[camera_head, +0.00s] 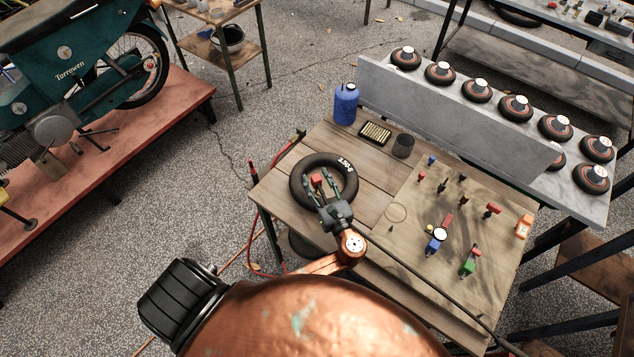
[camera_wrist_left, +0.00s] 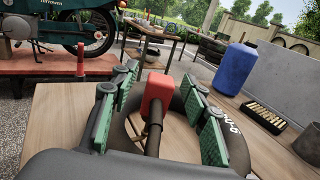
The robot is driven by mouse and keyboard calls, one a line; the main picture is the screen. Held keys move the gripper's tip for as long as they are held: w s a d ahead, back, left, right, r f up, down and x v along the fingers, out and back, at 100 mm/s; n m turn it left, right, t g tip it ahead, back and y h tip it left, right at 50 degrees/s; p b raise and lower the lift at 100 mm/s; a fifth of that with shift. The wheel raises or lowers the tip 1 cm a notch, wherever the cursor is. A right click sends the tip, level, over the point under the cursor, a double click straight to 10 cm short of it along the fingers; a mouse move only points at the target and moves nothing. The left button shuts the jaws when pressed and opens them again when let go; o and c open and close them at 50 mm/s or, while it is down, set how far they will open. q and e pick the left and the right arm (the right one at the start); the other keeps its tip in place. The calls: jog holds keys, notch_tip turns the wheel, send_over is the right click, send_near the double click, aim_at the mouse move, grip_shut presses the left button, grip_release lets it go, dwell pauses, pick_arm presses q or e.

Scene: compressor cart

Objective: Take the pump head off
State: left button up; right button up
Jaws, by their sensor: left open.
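The red pump head (camera_head: 316,181) sits at the tyre tube on the wooden bench. In the left wrist view the red pump head (camera_wrist_left: 158,93) is a block on a dark stem or hose that runs toward the camera. The black tube (camera_head: 347,187) lies flat as a ring, with white lettering. My left gripper (camera_head: 318,180) is open above the tube's ring. Its green-padded fingers (camera_wrist_left: 160,76) stand on both sides of the red head, with gaps showing. The valve under the head is hidden. My right gripper is not in view.
A blue bottle (camera_head: 346,104), a tray of small brass pieces (camera_head: 375,133) and a dark cup (camera_head: 403,146) stand behind the tube. Several fittings and a gauge (camera_head: 440,234) fill the bench's right side. A red-capped post (camera_head: 252,168) rises at the left edge.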

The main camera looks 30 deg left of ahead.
aim_at(317, 180)
pick_arm(q)
grip_shut()
dwell(0.4)
jog(key=shift+r, duration=0.15)
jog(key=shift+r, duration=0.2)
jog(key=r, duration=0.2)
jog(key=r+p, duration=0.1)
jog(key=shift+s+d+r, duration=0.25)
jog(key=shift+s, duration=0.1)
jog(key=s+d+r+p, duration=0.3)
jog(key=s+r+p, duration=0.1)
jog(key=s+r, duration=0.2)
jog(key=s+d+r+p, duration=0.3)
jog(key=s+r+p, duration=0.1)
jog(key=r, duration=0.3)
jog(key=shift+s+r+p, duration=0.4)
jog(key=shift+s, duration=0.5)
